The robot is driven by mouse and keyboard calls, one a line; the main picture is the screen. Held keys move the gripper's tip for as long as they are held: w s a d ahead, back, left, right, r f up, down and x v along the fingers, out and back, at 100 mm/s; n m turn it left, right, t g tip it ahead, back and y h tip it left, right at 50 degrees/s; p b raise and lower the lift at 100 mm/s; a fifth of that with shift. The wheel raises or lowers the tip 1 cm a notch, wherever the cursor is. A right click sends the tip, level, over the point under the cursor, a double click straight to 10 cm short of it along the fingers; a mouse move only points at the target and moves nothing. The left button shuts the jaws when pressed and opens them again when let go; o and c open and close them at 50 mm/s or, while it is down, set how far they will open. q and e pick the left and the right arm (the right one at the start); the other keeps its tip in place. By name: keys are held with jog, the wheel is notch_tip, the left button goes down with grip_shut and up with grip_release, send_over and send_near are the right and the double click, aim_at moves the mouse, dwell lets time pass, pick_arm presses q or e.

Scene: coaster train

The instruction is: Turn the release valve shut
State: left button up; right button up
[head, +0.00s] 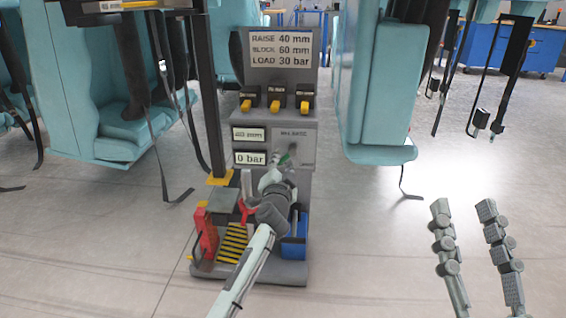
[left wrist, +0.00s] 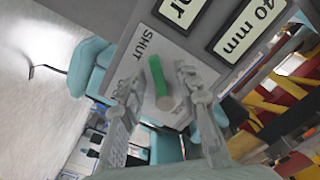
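The release valve is a small green handle (head: 285,159) on a grey plate (head: 305,147) on the front of the column. In the left wrist view the green handle (left wrist: 159,80) stands between the two fingers of my left gripper (left wrist: 157,80), with gaps visible at both sides. The word SHUT is printed on the plate beyond the handle's upper left; a second label is partly hidden by a finger. In the head view my left gripper (head: 276,172) is at the valve and partly hides it. My right gripper (head: 464,208) is open and empty, low at the right.
The column (head: 279,75) has several yellow-tipped levers and readouts of 40 mm and 0 bar (head: 249,158). A red jack (head: 207,235), a striped block (head: 233,242) and a blue bin (head: 295,240) stand at its base. Teal seats hang on both sides. The floor at right is clear.

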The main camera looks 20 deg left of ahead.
pick_arm(q)
jog(key=shift+s+d+f, duration=0.1)
jog(key=shift+s, duration=0.15)
jog(key=v, duration=1.1)
jog(key=shift+s, duration=0.2)
